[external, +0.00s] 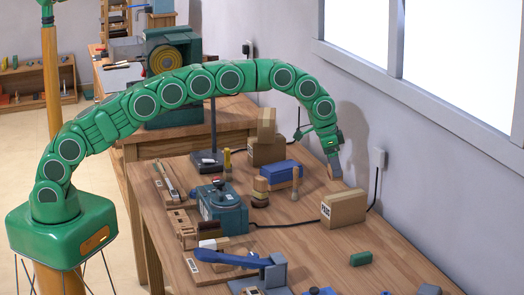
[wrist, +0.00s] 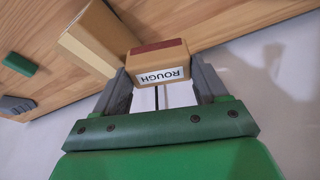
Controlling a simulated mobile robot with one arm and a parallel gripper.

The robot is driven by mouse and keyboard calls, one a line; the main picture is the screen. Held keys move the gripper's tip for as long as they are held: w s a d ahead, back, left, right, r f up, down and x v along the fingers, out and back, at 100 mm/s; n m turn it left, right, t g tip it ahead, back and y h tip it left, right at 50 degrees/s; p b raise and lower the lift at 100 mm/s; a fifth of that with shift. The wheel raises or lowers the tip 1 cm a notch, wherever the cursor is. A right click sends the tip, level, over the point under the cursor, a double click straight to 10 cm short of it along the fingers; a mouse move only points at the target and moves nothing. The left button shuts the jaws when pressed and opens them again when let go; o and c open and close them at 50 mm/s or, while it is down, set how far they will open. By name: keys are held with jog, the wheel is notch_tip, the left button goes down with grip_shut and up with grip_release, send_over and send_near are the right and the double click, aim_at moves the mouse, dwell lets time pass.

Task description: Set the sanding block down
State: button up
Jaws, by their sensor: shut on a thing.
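The sanding block (wrist: 158,57) is a tan block with a dark red strip on one face and a white label reading ROUGH, upside down in the wrist view. My gripper (wrist: 163,78) is shut on it, one grey finger on each side. In the external view my gripper (external: 334,164) reaches down by the wall at the back right of the wooden workbench (external: 310,247). The block is small there and mostly hidden by the fingers. I cannot tell whether it touches the bench.
A cardboard box (external: 343,208) stands close by my gripper, and a blue box (external: 279,173) lies to its left. A green block (external: 361,258) sits nearer the front. A socket (external: 379,158) with a black cable is on the wall. Bare wood lies around the green block.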

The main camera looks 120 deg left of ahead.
jog(key=shift+m, duration=0.8)
jog(key=d, duration=0.3)
jog(key=w+d+r, duration=0.1)
jog(key=d, duration=0.7)
jog(key=shift+w+r, duration=0.2)
jog(key=shift+w, duration=0.05)
jog(key=s+d+m+h, duration=0.15)
jog(key=s+d, duration=0.35)
jog(key=d, duration=1)
jog(key=s+d+m, duration=0.3)
jog(key=s+d, duration=0.1)
jog(key=d, duration=1)
jog(key=w+f, duration=0.2)
jog(key=w, duration=0.2)
jog(key=w+a+f, duration=0.1)
jog(key=w+f, duration=0.2)
jog(key=w, duration=0.1)
jog(key=w+a+f, duration=0.1)
jog(key=w+f, duration=0.1)
jog(key=w, duration=0.2)
jog(key=shift+f, duration=0.4)
jog(key=shift+w+a+f+t, duration=0.15)
jog(key=shift+w+f+t, duration=0.15)
jog(key=shift+w+f, duration=0.35)
jog(key=shift+f, duration=1.6)
jog(key=shift+f, duration=0.15)
